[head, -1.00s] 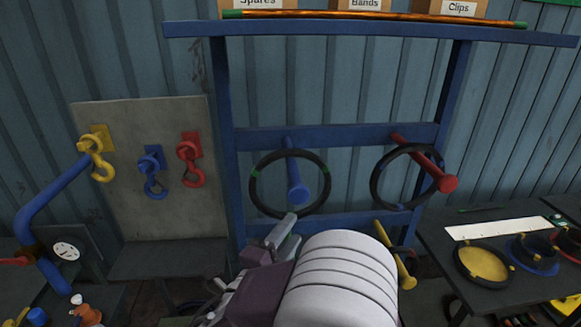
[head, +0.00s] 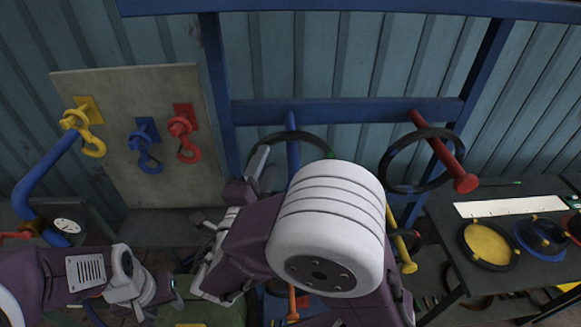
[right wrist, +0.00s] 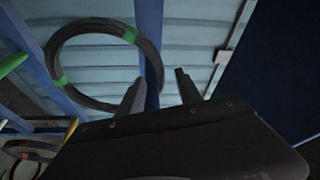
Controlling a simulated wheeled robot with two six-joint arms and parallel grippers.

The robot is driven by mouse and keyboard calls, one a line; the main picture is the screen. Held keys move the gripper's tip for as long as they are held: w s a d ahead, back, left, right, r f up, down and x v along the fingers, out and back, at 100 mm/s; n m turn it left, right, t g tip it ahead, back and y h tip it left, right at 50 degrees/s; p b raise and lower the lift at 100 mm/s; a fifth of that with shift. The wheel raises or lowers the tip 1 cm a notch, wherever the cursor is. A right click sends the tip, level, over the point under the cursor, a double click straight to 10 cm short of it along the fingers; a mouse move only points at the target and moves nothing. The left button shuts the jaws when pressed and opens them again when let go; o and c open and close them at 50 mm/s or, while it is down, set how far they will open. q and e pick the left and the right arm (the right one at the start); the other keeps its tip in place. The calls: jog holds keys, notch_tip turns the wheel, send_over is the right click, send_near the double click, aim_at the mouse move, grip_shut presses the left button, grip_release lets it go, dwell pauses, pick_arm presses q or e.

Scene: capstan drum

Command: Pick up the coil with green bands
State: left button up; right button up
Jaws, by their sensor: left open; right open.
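The coil with green bands is a dark ring (head: 318,139) around the blue peg (head: 292,155) on the blue rack. In the head view my right arm hides most of it. The right wrist view shows the coil with two green bands (right wrist: 130,35), left of and beyond the fingers. My right gripper (head: 263,170) is open and empty in front of the coil's lower left. In the right wrist view its fingers (right wrist: 161,88) are spread, with a blue bar behind them. My left gripper (head: 165,287) is open, low at the left, far from the coil; its fingertips are unclear.
Another dark coil (head: 387,165) hangs on the red peg (head: 450,160) to the right. A grey board (head: 125,110) with yellow, blue and red hooks stands left. A dark table (head: 480,275) with yellow and blue round items is at the right. A yellow peg (head: 402,245) sticks out below.

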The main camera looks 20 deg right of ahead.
aim_at(276, 142)
jog(key=x, duration=0.2)
jog(key=shift+w+d+f, duration=0.2)
jog(key=shift+f, duration=0.05)
jog(key=p+x, duration=0.2)
jog(key=x, duration=0.2)
jog(key=shift+r, duration=0.1)
jog(key=shift+w+d, duration=0.1)
jog(key=shift+w, duration=0.15)
jog(key=shift+s, duration=0.1)
pick_arm(q)
jog(key=shift+w+d+r, duration=0.25)
jog(key=shift+w+r, duration=0.1)
jog(key=shift+r, duration=0.15)
jog(key=shift+w+d+r, duration=0.2)
jog(key=shift+w+r, duration=0.1)
jog(key=shift+r, duration=0.2)
pick_arm(e)
grip_shut()
